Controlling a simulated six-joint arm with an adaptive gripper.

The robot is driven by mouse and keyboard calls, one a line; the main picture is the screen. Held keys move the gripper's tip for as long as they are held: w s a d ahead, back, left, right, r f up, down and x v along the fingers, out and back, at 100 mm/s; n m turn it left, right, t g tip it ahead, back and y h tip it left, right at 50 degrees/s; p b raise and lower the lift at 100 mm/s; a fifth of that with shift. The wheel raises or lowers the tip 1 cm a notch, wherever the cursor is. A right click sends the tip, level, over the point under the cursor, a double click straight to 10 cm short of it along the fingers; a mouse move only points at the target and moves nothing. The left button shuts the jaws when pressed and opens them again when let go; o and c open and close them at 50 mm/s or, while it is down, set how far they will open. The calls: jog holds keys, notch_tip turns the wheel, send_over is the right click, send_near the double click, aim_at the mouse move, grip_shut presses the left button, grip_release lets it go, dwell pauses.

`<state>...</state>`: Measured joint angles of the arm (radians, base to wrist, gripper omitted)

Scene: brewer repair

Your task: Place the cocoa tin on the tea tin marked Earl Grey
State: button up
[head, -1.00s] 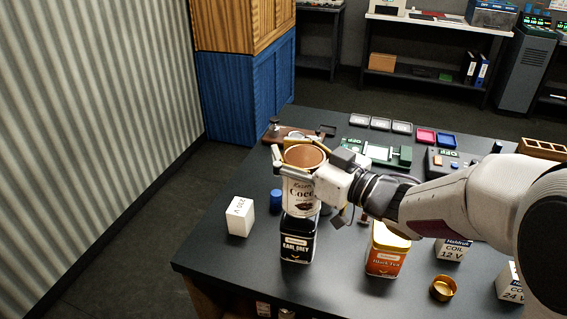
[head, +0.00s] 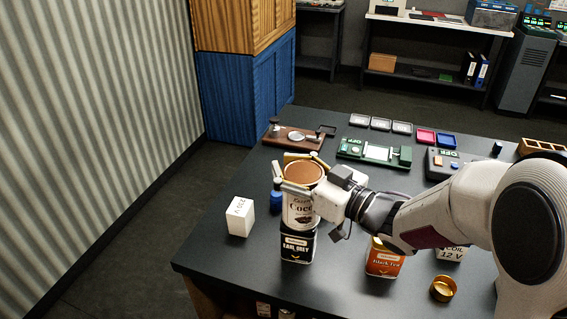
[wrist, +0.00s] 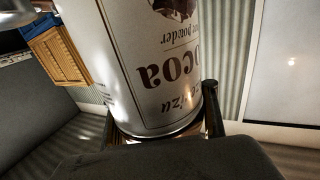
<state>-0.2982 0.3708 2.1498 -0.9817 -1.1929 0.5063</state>
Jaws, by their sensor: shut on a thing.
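The cocoa tin (head: 298,211) is white with a brown top and stands upright in my gripper (head: 297,172), whose fingers are shut around its upper part. The black tea tin marked Earl Grey (head: 297,246) stands on the table directly below it. The cocoa tin's base is at the top of the Earl Grey tin; I cannot tell whether they touch. In the wrist view the cocoa tin (wrist: 160,70) fills the middle, its lettering upside down, with a dark finger (wrist: 213,108) beside it.
An orange tea tin (head: 384,260) stands to the right, with a gold lid (head: 443,288) near it. A white box (head: 240,217) and a blue cap (head: 276,200) are on the left. Small trays and devices, including a green one (head: 375,152), lie behind. The front left table is clear.

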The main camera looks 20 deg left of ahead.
jog(key=shift+f, duration=0.1)
jog(key=o, duration=1.8)
jog(key=shift+o, duration=0.2)
jog(key=v, duration=1.2)
